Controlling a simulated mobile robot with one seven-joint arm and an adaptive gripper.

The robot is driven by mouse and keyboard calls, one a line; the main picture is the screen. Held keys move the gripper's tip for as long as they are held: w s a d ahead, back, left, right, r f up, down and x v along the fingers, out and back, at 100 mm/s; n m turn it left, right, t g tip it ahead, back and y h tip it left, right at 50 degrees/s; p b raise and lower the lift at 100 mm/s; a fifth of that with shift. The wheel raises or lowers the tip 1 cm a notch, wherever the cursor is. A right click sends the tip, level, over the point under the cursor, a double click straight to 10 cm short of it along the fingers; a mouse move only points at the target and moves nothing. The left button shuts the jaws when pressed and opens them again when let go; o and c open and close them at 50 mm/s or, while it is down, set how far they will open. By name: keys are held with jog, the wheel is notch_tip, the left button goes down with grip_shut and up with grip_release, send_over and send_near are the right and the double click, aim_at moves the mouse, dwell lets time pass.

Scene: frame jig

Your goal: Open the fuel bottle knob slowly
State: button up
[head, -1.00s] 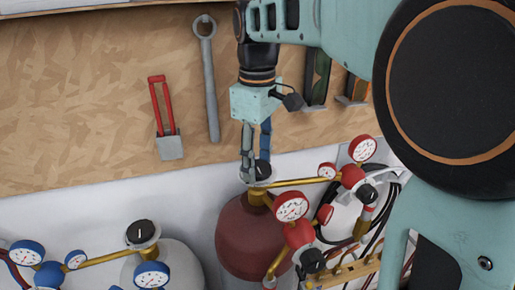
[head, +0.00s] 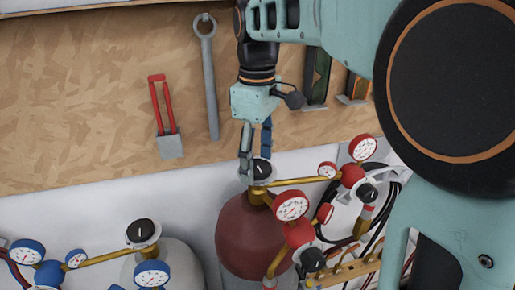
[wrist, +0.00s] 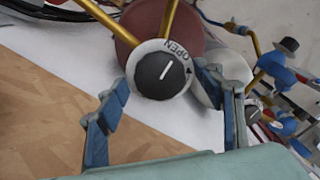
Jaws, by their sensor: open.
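The fuel bottle is a dark red cylinder (head: 243,238) with a brass valve, in the lower middle of the head view. Its black knob (head: 262,169) sits on top. In the wrist view the knob (wrist: 160,75) has a white line and a pale ring around it marked OPEN with an arrow. My gripper (head: 257,163) is above the bottle, pointing down, with its blue-grey fingers spread. In the wrist view the open fingers (wrist: 164,82) stand on either side of the knob. I cannot tell whether either finger touches it.
Red gauges (head: 291,206) and brass pipes stand close right of the knob. A grey bottle with a black knob (head: 140,231) and blue gauges (head: 152,274) is at the lower left. A wrench (head: 209,80) and a red-handled tool (head: 165,120) hang on the wooden board.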

aim_at(257, 165)
jog(key=shift+r, duration=0.1)
notch_tip(257, 165, up, 12)
dwell(0.5)
dwell(0.4)
